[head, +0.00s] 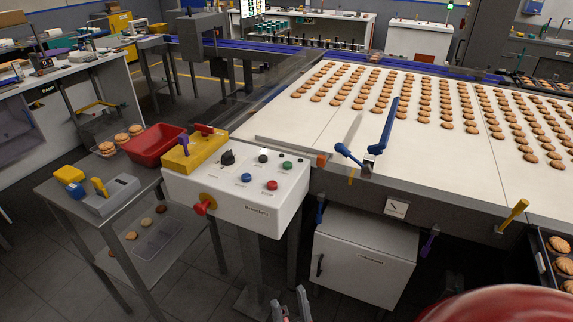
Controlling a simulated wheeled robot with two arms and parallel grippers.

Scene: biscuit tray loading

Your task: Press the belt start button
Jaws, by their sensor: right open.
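The white control box (240,196) stands on a post at the left end of the belt. Its sloped top carries a green button (287,165), a red button (271,185), a blue button (246,177), a black button (263,158) and a black rotary knob (227,157). The labels are too small to read, so I cannot tell by text which button is start. A red knob on a yellow collar (203,206) sticks out of the front. My right gripper (289,301) is open at the bottom edge, below the box and apart from it. My left gripper is out of view.
The pale belt (350,140) carries rows of biscuits. A blue lever (387,128) stands at its near edge. A white cabinet (364,251) is below. A side table (150,187) at left holds a red bin (154,143). The space above the buttons is clear.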

